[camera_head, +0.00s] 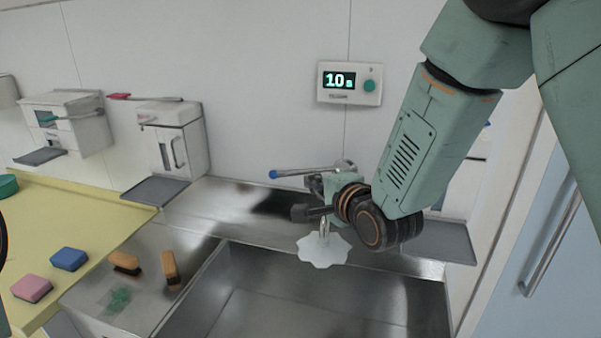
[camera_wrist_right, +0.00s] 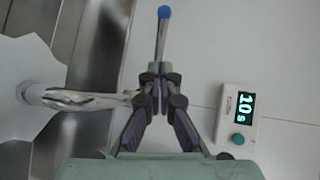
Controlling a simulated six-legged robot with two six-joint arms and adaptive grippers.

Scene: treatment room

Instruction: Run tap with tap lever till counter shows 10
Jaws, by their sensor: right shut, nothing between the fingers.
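The counter (camera_head: 350,83) is a white wall box with a green button, and its lit display reads 10 s; it also shows in the right wrist view (camera_wrist_right: 239,115). The tap lever (camera_head: 296,173) is a metal rod with a blue tip, pointing left above the sink. In the right wrist view the lever (camera_wrist_right: 161,38) rises beyond my fingertips. My right gripper (camera_wrist_right: 158,75) is shut and empty beside the tap; whether it touches the lever I cannot tell. The tap spout (camera_wrist_right: 85,99) ends at a pale, jagged shape (camera_head: 323,251), perhaps water. My left gripper is not in view.
The steel sink basin (camera_head: 290,312) lies below the tap. Two brushes (camera_head: 170,267) lie on the steel drainboard at left. Pink (camera_head: 31,288) and blue (camera_head: 69,259) sponges lie on the yellow counter top. Dispensers (camera_head: 172,137) hang on the wall at left.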

